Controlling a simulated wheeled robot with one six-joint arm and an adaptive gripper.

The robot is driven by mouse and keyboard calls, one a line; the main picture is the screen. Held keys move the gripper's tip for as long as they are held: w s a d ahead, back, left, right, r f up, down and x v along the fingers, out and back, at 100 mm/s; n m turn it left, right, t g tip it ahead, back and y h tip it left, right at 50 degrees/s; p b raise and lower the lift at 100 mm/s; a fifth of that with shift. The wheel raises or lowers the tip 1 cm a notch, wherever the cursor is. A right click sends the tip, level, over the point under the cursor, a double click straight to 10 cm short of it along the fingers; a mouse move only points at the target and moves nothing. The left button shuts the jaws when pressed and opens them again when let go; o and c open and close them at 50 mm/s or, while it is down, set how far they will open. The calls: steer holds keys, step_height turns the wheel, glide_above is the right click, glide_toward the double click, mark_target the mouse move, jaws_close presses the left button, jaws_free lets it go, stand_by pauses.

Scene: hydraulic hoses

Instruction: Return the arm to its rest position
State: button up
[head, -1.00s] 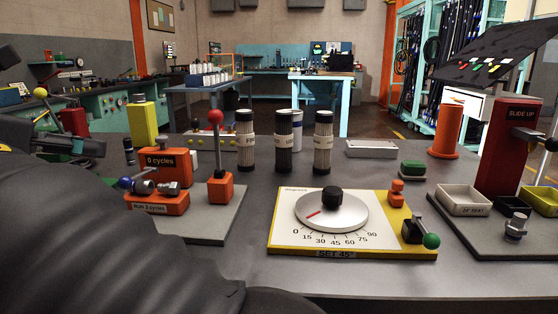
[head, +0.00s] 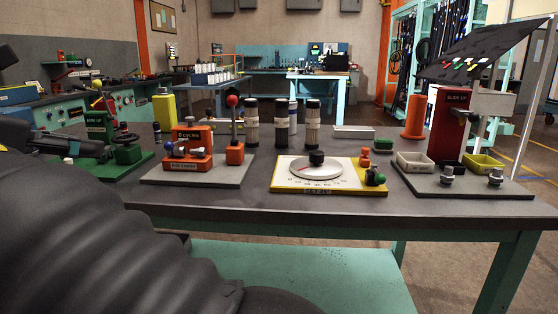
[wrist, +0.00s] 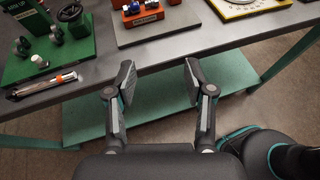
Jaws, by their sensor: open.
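My gripper (wrist: 158,85) shows in the wrist view with its two fingers spread apart and nothing between them. It hangs just off the front edge of the grey workbench (wrist: 170,48), above the green lower shelf (wrist: 150,118).
On the bench stand a green fixture (head: 98,130), an orange cycles fixture (head: 192,145), a dial plate (head: 325,175) and a red slide stand (head: 448,125) with fittings. A pen-like tool (wrist: 42,86) lies by the bench edge. Floor (head: 450,265) is clear at right.

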steer(key=a+f+m+g+y, duration=0.25)
steer(key=a+f+m, duration=0.2)
steer(key=f, duration=0.55)
steer(key=d+f+m+g+y, duration=0.2)
steer(key=d+f+m, duration=0.2)
steer(key=d+f, duration=0.3)
steer(key=s+d+f+m+g, duration=0.1)
steer(key=d+f+m+g, duration=0.1)
steer(key=d+f+m, duration=0.45)
steer(key=d+f+m+g, duration=0.1)
steer(key=d+m, duration=0.2)
steer(key=d, duration=0.6)
steer(key=s+d+f+m+g, duration=0.1)
steer(key=d+f+m+g, duration=0.1)
steer(key=d+f+m, duration=0.35)
steer(key=s+d+m+t, duration=0.1)
steer(key=s+d+m, duration=0.2)
steer(key=d, duration=0.8)
steer(key=s+d+f+m+t, duration=0.1)
steer(key=s+d+m, duration=0.2)
steer(key=d, duration=0.8)
steer(key=shift+s+m, duration=0.3)
steer(key=shift+m, duration=0.65)
